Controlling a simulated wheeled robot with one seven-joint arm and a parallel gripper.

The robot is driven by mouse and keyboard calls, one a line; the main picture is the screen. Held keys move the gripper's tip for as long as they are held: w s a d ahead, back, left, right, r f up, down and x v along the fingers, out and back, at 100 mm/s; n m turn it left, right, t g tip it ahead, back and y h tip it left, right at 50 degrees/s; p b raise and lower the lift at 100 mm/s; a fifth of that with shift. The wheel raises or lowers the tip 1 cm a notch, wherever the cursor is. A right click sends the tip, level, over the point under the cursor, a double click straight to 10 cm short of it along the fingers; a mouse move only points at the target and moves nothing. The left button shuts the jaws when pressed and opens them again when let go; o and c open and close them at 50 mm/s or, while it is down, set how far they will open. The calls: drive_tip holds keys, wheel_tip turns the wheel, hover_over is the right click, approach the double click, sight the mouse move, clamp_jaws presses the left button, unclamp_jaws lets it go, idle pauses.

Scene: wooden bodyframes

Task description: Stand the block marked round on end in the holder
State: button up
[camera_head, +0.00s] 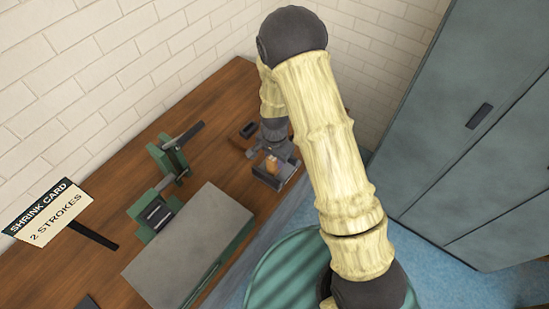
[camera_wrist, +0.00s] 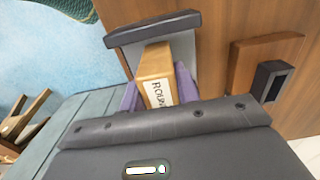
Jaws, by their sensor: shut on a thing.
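The block marked round (camera_wrist: 155,62) is a light wooden block with a white label whose visible letters begin "ROUN". My gripper (camera_wrist: 158,88) is shut on it, with a purple finger on each side. The lower part of the label is hidden by the gripper body. In the head view the block (camera_head: 271,164) shows small and orange-brown under my gripper (camera_head: 273,158), near the bench's front edge. A grey piece with a dark bar (camera_wrist: 153,28) lies just beyond the block; I cannot tell whether they touch. A wooden piece with a dark, rectangular socket (camera_wrist: 272,80) sits at the right, apart from the block; it may be the holder.
The wooden bench (camera_head: 215,160) runs along a white brick wall. A green clamp-like device (camera_head: 168,160) and a grey-topped green machine (camera_head: 190,250) stand left of my gripper. A "SHRINK CARD 2 STROKES" sign (camera_head: 48,213) is at far left. Blue-grey cabinets (camera_head: 480,120) stand right.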

idle(0.3)
drive_tip(key=o, duration=1.6)
drive_tip(key=shift+o, duration=0.2)
drive_tip(key=shift+r, duration=0.1)
drive_tip(key=shift+r+p, duration=2.75)
drive_tip(key=shift+r, duration=0.6)
